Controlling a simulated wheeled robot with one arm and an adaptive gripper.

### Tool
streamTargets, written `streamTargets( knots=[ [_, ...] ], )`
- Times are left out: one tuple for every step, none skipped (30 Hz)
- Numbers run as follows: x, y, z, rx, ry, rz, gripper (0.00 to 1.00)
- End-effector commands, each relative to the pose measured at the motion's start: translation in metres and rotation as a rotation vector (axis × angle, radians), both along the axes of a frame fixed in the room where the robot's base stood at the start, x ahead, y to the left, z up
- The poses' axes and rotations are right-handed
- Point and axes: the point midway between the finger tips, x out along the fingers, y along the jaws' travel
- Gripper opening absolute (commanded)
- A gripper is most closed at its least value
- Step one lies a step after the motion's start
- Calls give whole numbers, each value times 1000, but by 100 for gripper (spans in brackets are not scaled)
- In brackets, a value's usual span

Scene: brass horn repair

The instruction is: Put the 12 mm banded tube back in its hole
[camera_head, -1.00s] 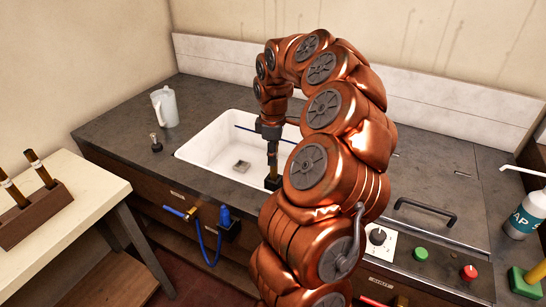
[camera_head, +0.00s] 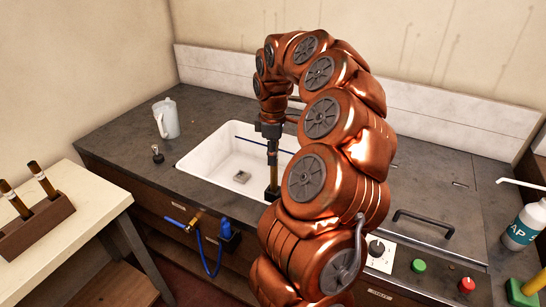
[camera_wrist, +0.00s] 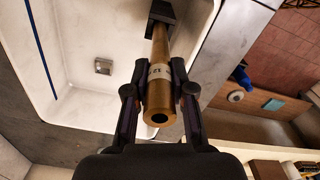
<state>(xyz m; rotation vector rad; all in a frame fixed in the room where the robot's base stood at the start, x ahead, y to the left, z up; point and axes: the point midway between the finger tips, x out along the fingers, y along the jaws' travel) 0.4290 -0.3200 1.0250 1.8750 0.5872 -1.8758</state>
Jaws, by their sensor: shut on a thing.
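My gripper (camera_head: 271,130) points down over the front rim of the white sink. In the wrist view my gripper (camera_wrist: 160,95) is shut on a brass tube (camera_wrist: 161,80), one finger on each side. The tube has a white band marked "12" between the fingers, and its open near end faces the camera. In the head view the tube (camera_head: 273,175) stands about upright below my gripper. Its lower end meets a dark block (camera_head: 272,194) at the sink's front edge. Whether it sits inside the block or only touches it, I cannot tell.
A wooden rack (camera_head: 38,228) on the pale side table (camera_head: 75,245) at left holds banded tubes. The sink (camera_head: 215,160) has a drain and a blue rod. A grey jug (camera_head: 166,118) stands at left. A blue hose (camera_head: 205,255) hangs in front. Buttons and a soap bottle (camera_head: 525,228) are at right.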

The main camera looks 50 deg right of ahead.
Motion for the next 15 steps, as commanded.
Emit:
streamTargets(
  knots=[
    [0, 0, 4, 0, -1, 0, 0],
    [0, 0, 5, -1, -2, 0, 0],
    [0, 0, 7, -1, -2, 0, 0],
    [0, 0, 9, -1, -2, 0, 0],
    [0, -1, 10, -2, -3, 0, 0],
    [0, -1, 12, -2, -3, 0, 0],
    [1, -1, 14, -2, -3, 0, 0],
    [1, -1, 15, -2, -3, 0, 0],
    [0, -1, 17, -2, -3, -1, 0],
    [0, -1, 19, -2, -3, -1, 0],
    [0, -1, 20, -2, -3, -1, 0],
    [0, -1, 22, -2, -3, -1, 0],
    [0, -1, 23, -2, -3, -1, 0],
    [0, -1, 25, -2, -3, -1, 0],
    [0, -1, 27, -1, -2, -1, 0]
  ],
)
